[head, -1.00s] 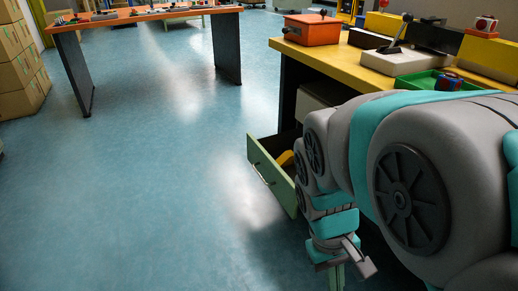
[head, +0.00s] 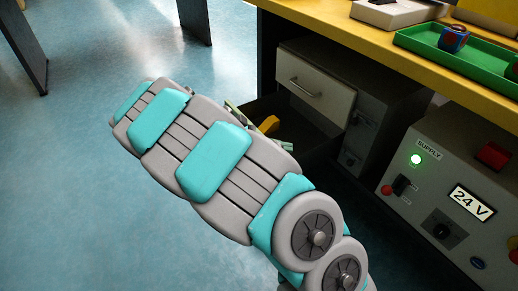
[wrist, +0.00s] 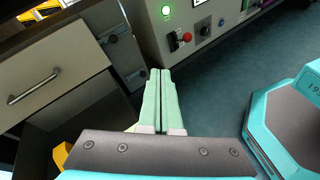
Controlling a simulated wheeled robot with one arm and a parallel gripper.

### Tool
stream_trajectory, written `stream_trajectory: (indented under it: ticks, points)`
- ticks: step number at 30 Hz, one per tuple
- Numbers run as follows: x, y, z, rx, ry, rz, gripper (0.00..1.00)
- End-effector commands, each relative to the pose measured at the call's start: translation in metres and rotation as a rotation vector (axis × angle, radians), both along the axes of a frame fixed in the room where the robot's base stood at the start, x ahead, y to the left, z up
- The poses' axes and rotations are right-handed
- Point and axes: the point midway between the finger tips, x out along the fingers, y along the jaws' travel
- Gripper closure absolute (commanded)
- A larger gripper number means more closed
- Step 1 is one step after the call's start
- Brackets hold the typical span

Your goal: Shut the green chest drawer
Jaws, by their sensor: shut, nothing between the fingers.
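The green chest drawer (head: 308,148) is pulled out, low under the yellow bench in the head view. Its dark inside shows, with a yellow object in it (head: 270,124). My arm hides most of its green front, and only small green pieces show past the arm. In the wrist view the dark open drawer (wrist: 35,145) is at the lower left, with the yellow object (wrist: 61,155) beside my wrist. My gripper (wrist: 161,73) has its pale green fingers shut together, empty, to the right of the drawer opening. In the head view my arm hides the gripper.
A closed pale drawer (head: 316,84) with a bar handle sits above the open one. A grey supply box (head: 450,190) with a lit green lamp stands to the right. A green tray (head: 470,62) lies on the yellow bench (head: 345,35). Blue floor (head: 70,190) is clear at left.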

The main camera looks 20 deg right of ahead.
Motion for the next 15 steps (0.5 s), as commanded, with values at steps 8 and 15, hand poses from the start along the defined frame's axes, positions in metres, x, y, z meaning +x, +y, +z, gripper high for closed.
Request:
stream_trajectory:
  ticks: [8,15]
  points:
    - [0.067,0.076,-0.063,-0.176,0.192,0.292,1.00]
    - [0.090,0.137,-0.113,-0.274,0.305,0.476,1.00]
